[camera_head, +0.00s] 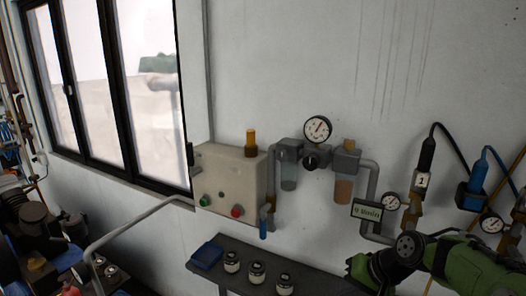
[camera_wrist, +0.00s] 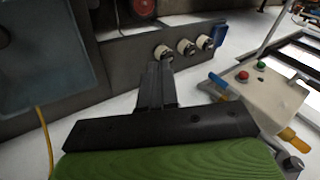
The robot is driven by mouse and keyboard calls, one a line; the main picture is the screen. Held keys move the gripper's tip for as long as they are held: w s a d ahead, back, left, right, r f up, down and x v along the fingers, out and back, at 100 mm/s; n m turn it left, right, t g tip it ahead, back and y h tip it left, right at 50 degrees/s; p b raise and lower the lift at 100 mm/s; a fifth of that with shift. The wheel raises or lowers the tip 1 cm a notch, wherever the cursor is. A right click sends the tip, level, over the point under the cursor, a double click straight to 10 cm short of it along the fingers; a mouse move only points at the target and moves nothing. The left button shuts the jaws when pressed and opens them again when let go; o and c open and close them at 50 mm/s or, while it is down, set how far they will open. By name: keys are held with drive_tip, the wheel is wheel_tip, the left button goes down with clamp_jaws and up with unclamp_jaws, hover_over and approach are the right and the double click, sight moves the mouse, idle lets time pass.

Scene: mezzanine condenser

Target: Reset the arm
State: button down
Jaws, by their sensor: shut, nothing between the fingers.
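My arm (camera_head: 465,264), green with black joints, reaches in at the lower right of the head view, in front of the wall. I cannot make out my fingertips there. In the wrist view my gripper (camera_wrist: 157,68) has its two dark fingers together, with nothing between them. The fingers point toward the shelf with the small jars and appear apart from everything.
A narrow dark shelf (camera_head: 325,284) holds several small jars (camera_head: 257,272) and a blue tray (camera_head: 206,255). Above it are a beige control box (camera_head: 232,180), filter bowls and a pressure gauge (camera_head: 317,129). Hoses, tagged valves and a green display (camera_head: 366,211) are near my arm.

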drive_tip(key=s+a+r+n+h, duration=0.1)
drive_tip(key=s+a+r+h, duration=0.1)
drive_tip(key=s, duration=1)
drive_tip(key=s+a+r+n+t+h, duration=0.1)
drive_tip(key=s+a+r+n+h, duration=0.1)
drive_tip(key=s, duration=1)
drive_tip(key=shift+s+a+r+h, duration=0.15)
drive_tip(key=shift+s+r+h, duration=0.2)
drive_tip(key=shift+r+h, duration=0.4)
drive_tip(key=c, duration=1.8)
unclamp_jaws()
drive_tip(key=shift+r, duration=0.15)
